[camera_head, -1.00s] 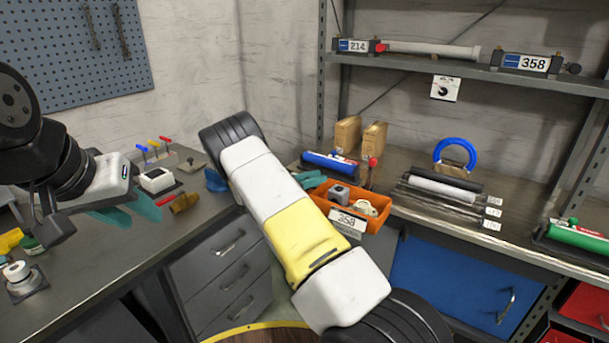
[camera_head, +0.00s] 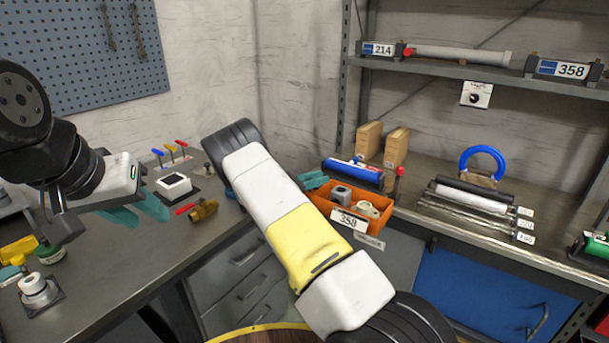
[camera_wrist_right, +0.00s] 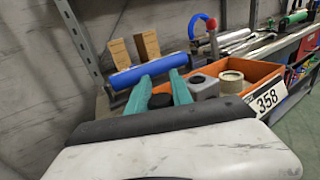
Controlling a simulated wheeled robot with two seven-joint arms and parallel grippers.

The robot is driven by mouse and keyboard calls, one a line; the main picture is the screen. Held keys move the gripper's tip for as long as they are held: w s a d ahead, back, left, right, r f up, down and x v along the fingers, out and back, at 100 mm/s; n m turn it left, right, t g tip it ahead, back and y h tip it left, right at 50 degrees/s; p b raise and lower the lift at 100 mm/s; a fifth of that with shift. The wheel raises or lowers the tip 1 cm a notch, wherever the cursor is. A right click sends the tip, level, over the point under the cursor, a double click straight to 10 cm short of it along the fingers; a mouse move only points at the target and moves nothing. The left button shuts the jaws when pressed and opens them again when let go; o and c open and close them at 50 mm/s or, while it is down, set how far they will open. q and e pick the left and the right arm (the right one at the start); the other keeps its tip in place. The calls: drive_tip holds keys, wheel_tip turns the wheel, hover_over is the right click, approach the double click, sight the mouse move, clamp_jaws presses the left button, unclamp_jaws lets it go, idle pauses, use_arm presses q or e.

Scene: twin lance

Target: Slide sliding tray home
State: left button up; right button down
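The sliding tray is an orange open box (camera_head: 376,226) with a white 358 label, at the front edge of the back bench. It holds a grey block (camera_head: 341,193) and a beige ring-shaped part (camera_head: 366,208). In the right wrist view the tray (camera_wrist_right: 262,74) is just beyond my right gripper (camera_wrist_right: 162,88). Its teal fingers are apart at the tray's near end, with a dark round thing between them; I cannot tell whether they grip it. In the head view my forearm hides most of this gripper (camera_head: 314,180). My left gripper (camera_head: 143,212) is open and empty above the left bench.
A blue roller (camera_head: 353,171) and two brown boxes (camera_head: 383,145) stand behind the tray. The left bench (camera_head: 120,265) carries small parts, including a white block (camera_head: 174,186). A shelf (camera_head: 450,69) runs above.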

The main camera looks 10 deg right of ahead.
drive_tip(key=c, duration=1.1)
unclamp_jaws()
drive_tip(key=shift+c, duration=0.2)
drive_tip(key=v, duration=0.7)
drive_tip(key=shift+s+a, duration=0.15)
drive_tip(key=shift+a, duration=0.2)
